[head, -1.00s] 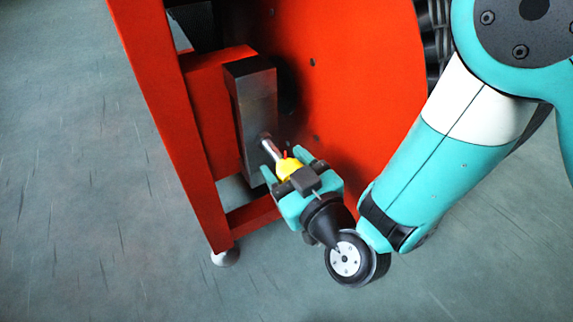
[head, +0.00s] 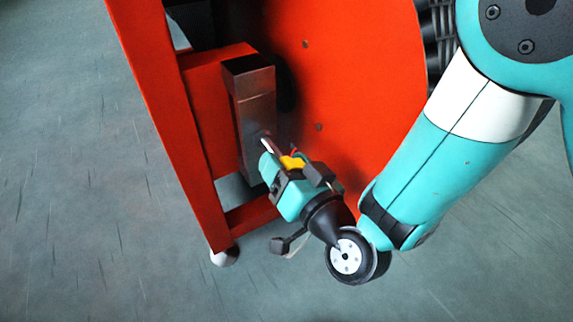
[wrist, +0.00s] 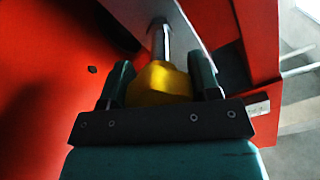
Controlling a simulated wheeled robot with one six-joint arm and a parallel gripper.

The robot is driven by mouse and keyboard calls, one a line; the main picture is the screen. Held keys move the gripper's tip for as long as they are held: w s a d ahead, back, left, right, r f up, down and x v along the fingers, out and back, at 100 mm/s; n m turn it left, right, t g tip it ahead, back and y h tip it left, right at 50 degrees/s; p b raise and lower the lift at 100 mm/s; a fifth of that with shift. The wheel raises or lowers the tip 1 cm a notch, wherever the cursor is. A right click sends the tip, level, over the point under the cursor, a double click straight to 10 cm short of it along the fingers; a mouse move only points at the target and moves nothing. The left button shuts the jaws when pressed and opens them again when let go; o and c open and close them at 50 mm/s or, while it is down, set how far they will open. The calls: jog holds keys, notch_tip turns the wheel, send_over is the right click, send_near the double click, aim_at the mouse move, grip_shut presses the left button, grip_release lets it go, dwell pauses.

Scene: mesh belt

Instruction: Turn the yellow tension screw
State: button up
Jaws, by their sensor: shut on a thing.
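The yellow tension screw (head: 291,162) has a yellow head on a metal shaft that comes out of a grey metal block (head: 255,115). In the wrist view the yellow head (wrist: 160,82) sits between the two fingers, with the shaft running up from it to the block. My gripper (head: 277,168) is shut on the yellow head, and its teal fingers hide much of it in the head view. A small red mark (head: 295,152) shows at the head.
A red frame (head: 170,120) with a red upright stands left of the block, on a round foot (head: 224,256). A large red panel (head: 360,90) lies behind the screw. Grey floor (head: 80,180) is open at the left and front.

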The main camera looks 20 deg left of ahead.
jog(key=m+b, duration=0.1)
jog(key=m, duration=0.2)
jog(key=shift+w+m, duration=0.1)
jog(key=shift+m, duration=0.3)
jog(key=shift+m+b, duration=0.4)
jog(key=shift+m, duration=1.3)
jog(key=o, duration=0.9)
jog(key=shift+d, duration=0.1)
